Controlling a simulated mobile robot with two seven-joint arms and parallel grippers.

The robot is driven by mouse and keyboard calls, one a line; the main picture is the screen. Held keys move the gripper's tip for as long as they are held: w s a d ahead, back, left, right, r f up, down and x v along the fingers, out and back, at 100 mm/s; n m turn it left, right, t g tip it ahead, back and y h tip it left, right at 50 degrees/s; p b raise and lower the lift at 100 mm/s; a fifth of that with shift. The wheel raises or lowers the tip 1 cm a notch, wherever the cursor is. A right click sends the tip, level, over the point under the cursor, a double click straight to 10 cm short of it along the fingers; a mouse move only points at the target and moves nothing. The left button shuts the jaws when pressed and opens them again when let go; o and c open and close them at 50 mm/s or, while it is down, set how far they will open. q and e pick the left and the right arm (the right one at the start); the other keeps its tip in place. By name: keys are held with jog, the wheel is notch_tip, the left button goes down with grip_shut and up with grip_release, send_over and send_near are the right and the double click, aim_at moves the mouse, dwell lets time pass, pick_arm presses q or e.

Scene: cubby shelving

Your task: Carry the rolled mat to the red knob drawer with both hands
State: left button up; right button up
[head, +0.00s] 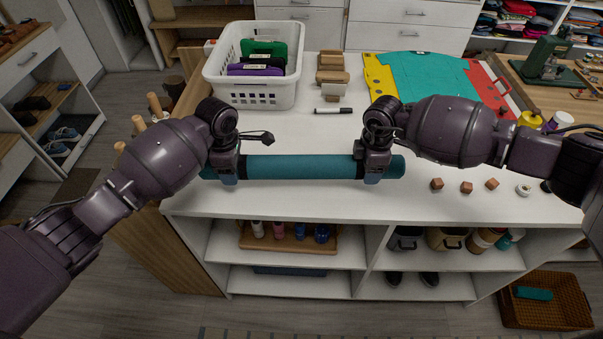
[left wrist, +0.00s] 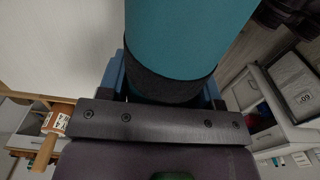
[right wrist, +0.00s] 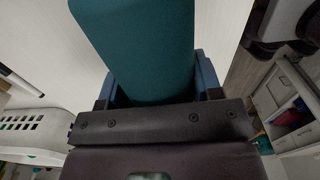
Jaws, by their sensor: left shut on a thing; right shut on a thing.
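The rolled mat (head: 295,167) is a teal roll lying level across the head view, along the front part of the white counter top. My left gripper (head: 228,172) is shut on it near its left end, where the left wrist view shows a dark band around the mat (left wrist: 168,84). My right gripper (head: 374,169) is shut on it near its right end; the mat (right wrist: 140,45) also fills the middle of the right wrist view. I cannot tell whether the mat touches the counter. I cannot make out a red knob drawer in these views.
The white counter (head: 300,203) has open shelves below. A white basket (head: 254,90) stands at the back left, a marker (head: 333,110) lies behind the mat, and a teal board (head: 425,76) lies at the back right. Small wooden cubes (head: 466,187) sit right. A wicker basket (head: 545,312) is on the floor.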

pick_arm(q)
jog(key=shift+r, duration=0.1)
dwell(0.6)
